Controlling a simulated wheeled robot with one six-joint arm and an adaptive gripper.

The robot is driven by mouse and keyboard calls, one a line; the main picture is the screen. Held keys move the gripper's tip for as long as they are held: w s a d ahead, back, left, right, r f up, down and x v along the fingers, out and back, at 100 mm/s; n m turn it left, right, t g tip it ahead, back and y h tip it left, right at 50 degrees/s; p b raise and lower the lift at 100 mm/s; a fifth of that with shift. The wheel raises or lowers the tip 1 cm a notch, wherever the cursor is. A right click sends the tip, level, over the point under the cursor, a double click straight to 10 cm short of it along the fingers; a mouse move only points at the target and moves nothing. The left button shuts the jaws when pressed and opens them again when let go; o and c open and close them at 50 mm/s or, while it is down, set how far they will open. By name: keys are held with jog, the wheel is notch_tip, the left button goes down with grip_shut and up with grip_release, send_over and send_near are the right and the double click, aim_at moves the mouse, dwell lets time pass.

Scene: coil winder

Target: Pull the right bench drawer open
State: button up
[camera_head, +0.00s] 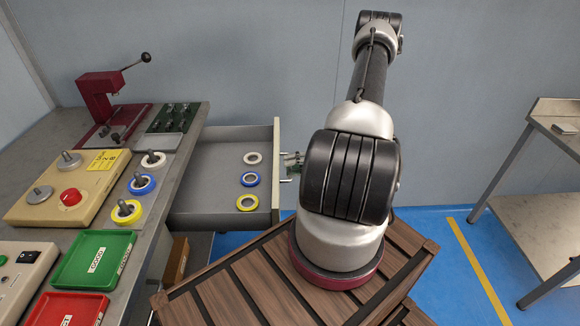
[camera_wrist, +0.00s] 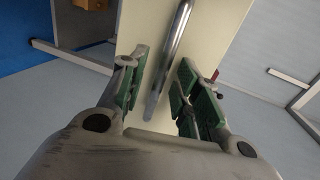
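The grey bench drawer (camera_head: 222,221) stands pulled out from the right side of the bench, with its inside showing. Its front panel (camera_head: 276,165) faces my arm. In the wrist view a metal bar handle (camera_wrist: 170,60) runs along the pale drawer front (camera_wrist: 210,40). My gripper (camera_wrist: 163,62) has its green-padded fingers on either side of the handle, with gaps visible between the bar and the pads. In the head view my gripper (camera_head: 293,163) is at the drawer front, partly hidden behind my arm.
The bench (camera_head: 160,200) carries a red press (camera_head: 100,95), a beige winder box (camera_head: 70,190) and trays. Another table (camera_head: 545,120) stands right, across clear blue floor.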

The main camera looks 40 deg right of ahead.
jog(key=v, duration=1.1)
